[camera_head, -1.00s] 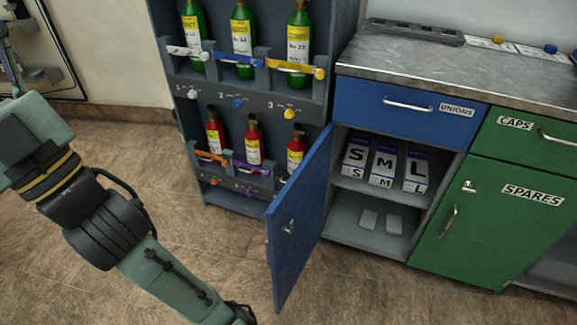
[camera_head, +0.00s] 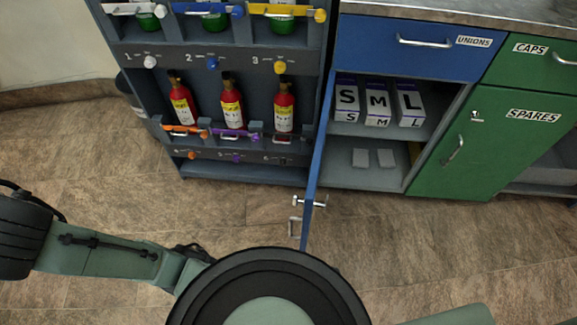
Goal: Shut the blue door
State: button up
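The blue door (camera_head: 318,150) stands wide open at the left side of the cabinet's open compartment (camera_head: 350,176). It juts out towards me and shows nearly edge-on. My arm crosses the bottom of the view, with a large round joint in front at the bottom middle. My gripper is not in view, so I cannot see whether it is open or shut.
White boxes marked S, M and L (camera_head: 378,102) stand on the upper shelf. A blue drawer (camera_head: 405,46) is above and a green door (camera_head: 490,145) to the right, both shut. A bottle rack (camera_head: 225,172) stands close left of the blue door. Floor (camera_head: 420,245) in front is clear.

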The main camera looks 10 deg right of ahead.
aim_at(310, 194)
jog(key=i+j, duration=0.2)
jog(key=j, duration=0.2)
jog(key=i+j, duration=0.45)
jog(key=j, duration=0.3)
jog(key=z, duration=0.4)
jog(key=j+z, duration=0.15)
jog(key=z, duration=0.2)
jog(key=j+z, duration=0.1)
jog(key=z, duration=0.3)
jog(key=j+z, duration=0.1)
jog(key=z, duration=0.25)
jog(key=k+j+u, duration=0.15)
jog(key=k+u, duration=0.15)
jog(key=k, duration=0.2)
